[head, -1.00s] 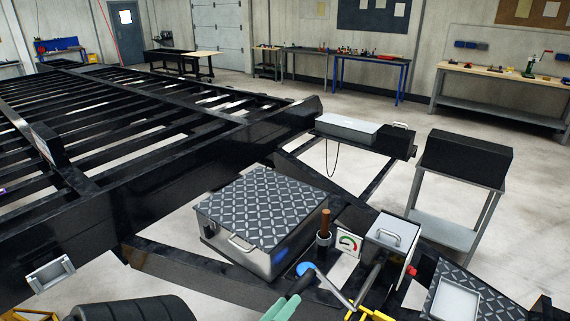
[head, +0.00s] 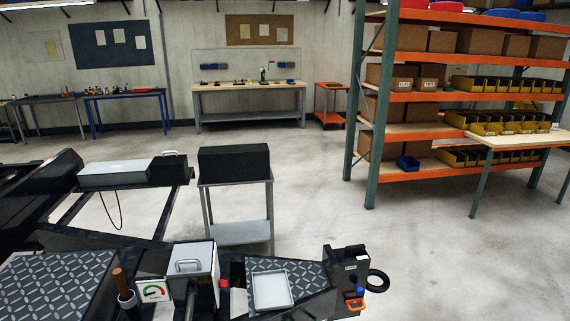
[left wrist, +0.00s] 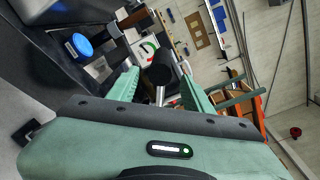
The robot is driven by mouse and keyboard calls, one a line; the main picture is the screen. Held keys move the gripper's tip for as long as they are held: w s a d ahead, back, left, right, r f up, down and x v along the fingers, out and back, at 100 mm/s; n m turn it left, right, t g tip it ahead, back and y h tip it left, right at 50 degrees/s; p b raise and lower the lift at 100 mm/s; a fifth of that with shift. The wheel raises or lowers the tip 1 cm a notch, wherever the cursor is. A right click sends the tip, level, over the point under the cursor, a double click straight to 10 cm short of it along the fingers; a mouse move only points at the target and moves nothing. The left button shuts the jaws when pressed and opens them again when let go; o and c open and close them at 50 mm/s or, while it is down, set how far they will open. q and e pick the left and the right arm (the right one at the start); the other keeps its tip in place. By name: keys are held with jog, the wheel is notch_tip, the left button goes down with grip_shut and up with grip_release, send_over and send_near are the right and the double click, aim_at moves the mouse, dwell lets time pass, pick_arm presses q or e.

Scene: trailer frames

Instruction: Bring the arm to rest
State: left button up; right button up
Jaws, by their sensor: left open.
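My left gripper (left wrist: 160,80) shows in the left wrist view with its two green fingers apart. A black round-ended grip (left wrist: 160,68) on a metal rod appears in the gap between the fingers. I cannot tell whether it touches them or lies beyond them. My left gripper is not clearly seen in the head view. My right arm and gripper are in neither view.
The trailer front carries a patterned-lid box (head: 55,290), a gauge (head: 154,291), a handled metal box (head: 190,258) and a white tray (head: 272,291). A metal stand (head: 238,232) is behind. Shelving (head: 440,97) is at right; open floor (head: 430,250) lies before it.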

pick_arm(q)
jog(key=d+n+g+h, duration=0.2)
jog(key=d+n+g, duration=0.5)
jog(key=d+n, duration=0.45)
jog(key=s+d+r+n+g+h, duration=0.1)
jog(key=s+d+n+g+h, duration=0.2)
jog(key=s+d+n+g, duration=0.5)
jog(key=s+d+f+b, duration=0.15)
jog(key=f+b, duration=0.25)
jog(key=f, duration=1.2)
jog(key=s+f+b, duration=0.3)
jog(key=f, duration=1.3)
jog(key=s+a+f+b, duration=0.1)
jog(key=s+f+b, duration=0.2)
jog(key=s+f, duration=0.5)
jog(key=s+a+f+g+b, duration=0.1)
jog(key=s+f+b, duration=0.3)
jog(key=s+f, duration=0.5)
notch_tip(320, 180, down, 7)
jog(key=shift+s+a+f, duration=0.1)
jog(key=shift+s+a, duration=0.05)
jog(key=shift+a, duration=0.35)
